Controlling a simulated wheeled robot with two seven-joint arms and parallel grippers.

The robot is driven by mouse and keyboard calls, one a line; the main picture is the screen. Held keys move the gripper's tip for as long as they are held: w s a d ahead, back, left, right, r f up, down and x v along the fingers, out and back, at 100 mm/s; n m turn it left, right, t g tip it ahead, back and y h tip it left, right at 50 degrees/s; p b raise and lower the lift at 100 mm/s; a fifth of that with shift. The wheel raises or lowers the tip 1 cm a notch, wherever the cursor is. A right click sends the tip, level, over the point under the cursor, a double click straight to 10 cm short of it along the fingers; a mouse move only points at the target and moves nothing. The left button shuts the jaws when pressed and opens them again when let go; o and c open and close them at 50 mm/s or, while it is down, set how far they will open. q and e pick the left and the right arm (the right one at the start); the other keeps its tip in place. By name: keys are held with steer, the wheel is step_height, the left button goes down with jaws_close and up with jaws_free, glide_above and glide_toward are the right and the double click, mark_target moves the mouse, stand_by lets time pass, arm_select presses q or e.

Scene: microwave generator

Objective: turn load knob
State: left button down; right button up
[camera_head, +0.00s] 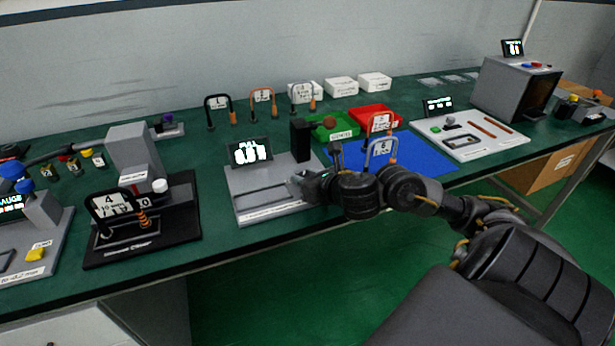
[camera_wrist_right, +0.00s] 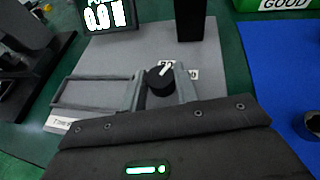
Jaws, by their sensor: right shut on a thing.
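The load knob (camera_wrist_right: 159,80) is a small black round knob with a white pointer mark, on the grey test station (camera_wrist_right: 198,58) in the right wrist view. My right gripper (camera_wrist_right: 158,88) has one finger on each side of the knob and is shut on it. In the head view my right gripper (camera_head: 304,184) reaches onto the right part of the station (camera_head: 243,187) and hides the knob. My left gripper is not in view.
A black upright block (camera_head: 300,141) stands on the station behind the gripper. A black fixture (camera_head: 140,235) stands to the left. Green (camera_head: 346,130) and red bins (camera_head: 364,114) are behind the mat.

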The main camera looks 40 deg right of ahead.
steer(key=m+h, duration=0.1)
steer(key=m+g+h, duration=0.1)
steer(key=m+h, duration=0.1)
steer(key=shift+a+r+h+p, duration=0.1)
steer(key=shift+a+h+p, duration=0.2)
steer(key=shift+w+m+g+h, duration=0.1)
steer(key=shift+m+g+h, duration=0.3)
steer(key=shift+m+h, duration=0.7)
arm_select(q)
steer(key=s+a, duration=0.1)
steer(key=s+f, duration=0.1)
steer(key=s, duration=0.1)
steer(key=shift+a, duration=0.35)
arm_select(e)
steer(key=shift+g, duration=0.3)
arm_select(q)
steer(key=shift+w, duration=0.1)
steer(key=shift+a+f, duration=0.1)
arm_select(e)
steer(key=shift+m, duration=0.3)
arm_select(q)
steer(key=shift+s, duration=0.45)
